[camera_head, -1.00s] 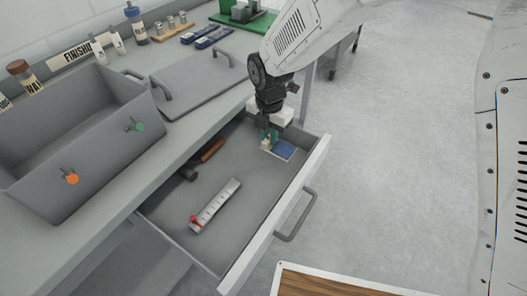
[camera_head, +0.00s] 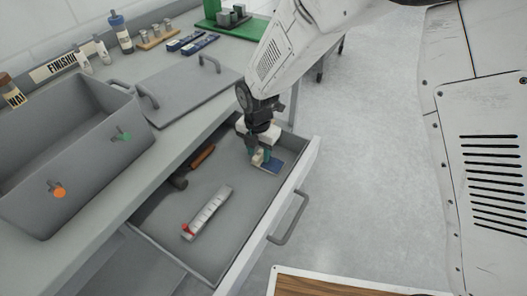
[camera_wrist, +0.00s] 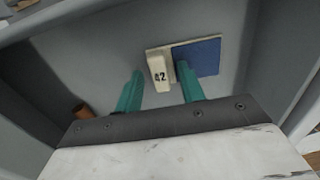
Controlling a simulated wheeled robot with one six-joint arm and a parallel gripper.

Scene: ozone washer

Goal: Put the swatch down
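The swatch (camera_head: 272,167) lies flat on the floor of the open drawer (camera_head: 232,226), at its far right end. It has a blue panel (camera_wrist: 197,57) and a cream tab (camera_wrist: 159,71) marked "42". My gripper (camera_head: 259,157) points down at the tab from above. In the wrist view its two teal fingers (camera_wrist: 160,71) are apart, one on each side of the tab, with small gaps between them and it. The right finger overlaps the edge of the blue panel in that view. How far the fingertips stand above the drawer floor cannot be told.
The drawer also holds a grey bar with a red end (camera_head: 208,212) and a tool with a brown handle (camera_head: 203,156). The drawer front (camera_head: 297,190) is close to the right of my gripper. A grey basin (camera_head: 50,165) stands on the counter at left.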

